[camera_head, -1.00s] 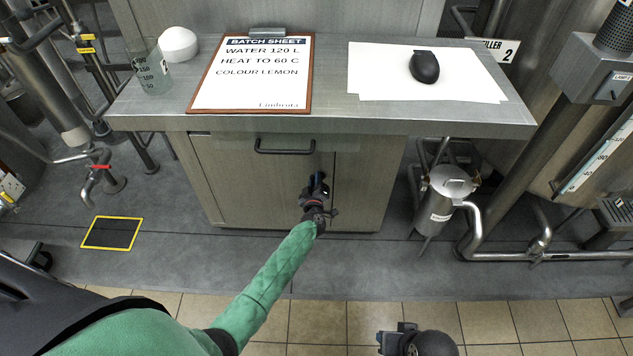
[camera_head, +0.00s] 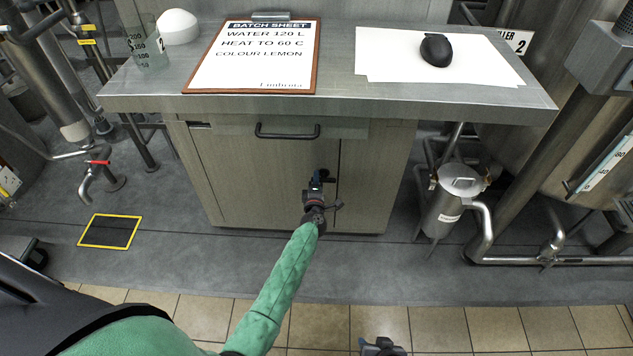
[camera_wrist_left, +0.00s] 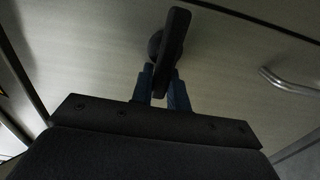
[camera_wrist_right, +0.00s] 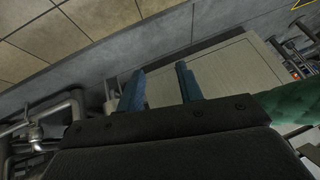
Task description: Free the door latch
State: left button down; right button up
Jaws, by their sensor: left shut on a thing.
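The cabinet door (camera_head: 255,175) is a grey-beige panel under the worktop, with a dark vertical seam along its right side. A black latch (camera_wrist_left: 172,45), a long bar on a round knob, stands out from the panel in the left wrist view. My left gripper (camera_head: 317,181) is at the door beside the seam. In the left wrist view its blue fingers (camera_wrist_left: 162,84) are shut on the latch's bar, one on each side. In the head view the gripper mostly hides the latch. My right gripper (camera_wrist_right: 160,90) has its blue fingers apart, with nothing between them.
A black drawer handle (camera_head: 287,133) sits above the door. The worktop (camera_head: 335,100) overhangs it and carries a batch sheet clipboard (camera_head: 255,60), beaker (camera_head: 148,55), white bowl-like object (camera_head: 178,27) and black mouse (camera_head: 436,50). A steel vessel with pipes (camera_head: 452,200) stands right of the cabinet.

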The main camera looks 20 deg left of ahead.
pick_arm(q)
jog(key=shift+a+f+n, duration=0.1)
jog(key=shift+n, duration=0.2)
pick_arm(e)
jog(key=shift+f, duration=0.8)
pick_arm(q)
jog(key=c, duration=1.4)
grip_release()
jog(key=shift+o, duration=0.2)
pick_arm(e)
jog(key=shift+a, duration=0.1)
pick_arm(q)
jog(key=shift+s, duration=0.1)
jog(key=v, duration=0.7)
jog(key=shift+s, duration=0.3)
pick_arm(e)
jog(key=shift+f, duration=0.25)
jog(key=shift+f, duration=0.1)
